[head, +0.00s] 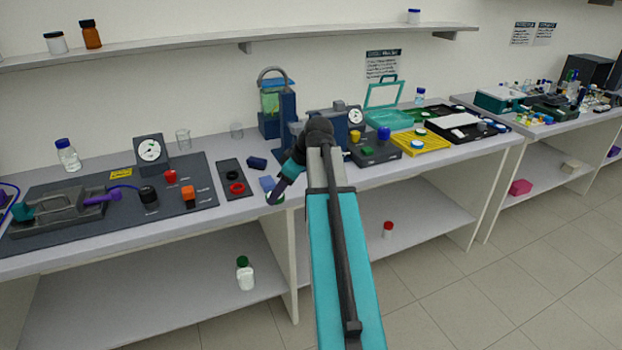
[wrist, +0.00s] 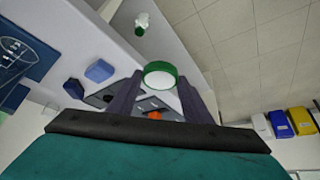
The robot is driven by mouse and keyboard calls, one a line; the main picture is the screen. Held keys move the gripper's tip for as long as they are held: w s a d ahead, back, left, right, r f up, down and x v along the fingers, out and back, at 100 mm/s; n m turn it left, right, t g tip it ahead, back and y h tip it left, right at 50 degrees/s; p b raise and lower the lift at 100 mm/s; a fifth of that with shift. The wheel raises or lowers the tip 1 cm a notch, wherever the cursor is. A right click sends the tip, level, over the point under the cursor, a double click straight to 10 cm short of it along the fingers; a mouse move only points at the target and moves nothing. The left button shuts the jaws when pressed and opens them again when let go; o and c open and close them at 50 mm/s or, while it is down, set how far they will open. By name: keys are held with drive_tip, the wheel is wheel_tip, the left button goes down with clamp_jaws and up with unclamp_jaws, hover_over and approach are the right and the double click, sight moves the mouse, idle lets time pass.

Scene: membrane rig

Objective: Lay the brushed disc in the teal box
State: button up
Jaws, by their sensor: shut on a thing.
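My gripper (head: 277,196) is over the front edge of the bench, left of the middle of the head view, pointing down. In the wrist view my gripper (wrist: 160,95) is shut on a round disc (wrist: 160,76) with a green rim and a pale face, held between the fingertips. Whether its face is brushed is too small to tell. In the head view the disc is mostly hidden by the gripper. The teal box (head: 388,122) stands at the back of the bench, right of the middle, with its framed lid raised. It is well apart from my gripper.
A yellow tray (head: 437,147) and a black tray (head: 462,112) with discs lie right of the teal box. A dark device with a blue knob (head: 384,133) stands in front of it. A blue block (head: 257,163) and a dark plate with rings (head: 237,188) lie near my gripper.

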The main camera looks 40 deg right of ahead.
drive_tip(key=w+a+f+m+h, duration=0.1)
drive_tip(key=a+f, duration=0.3)
drive_tip(key=a, duration=0.6)
drive_tip(key=w+a+f+m+h, duration=0.1)
drive_tip(key=w+a+f+m, duration=0.2)
drive_tip(key=a, duration=0.8)
drive_tip(key=w+a+f+m+h, duration=0.1)
drive_tip(key=w+a+f, duration=0.3)
drive_tip(key=a, duration=0.6)
drive_tip(key=shift+w+a+f+m+t, duration=0.2)
drive_tip(key=shift+a+f+m+t, duration=0.2)
drive_tip(key=shift+f, duration=0.45)
drive_tip(key=shift+s, duration=0.15)
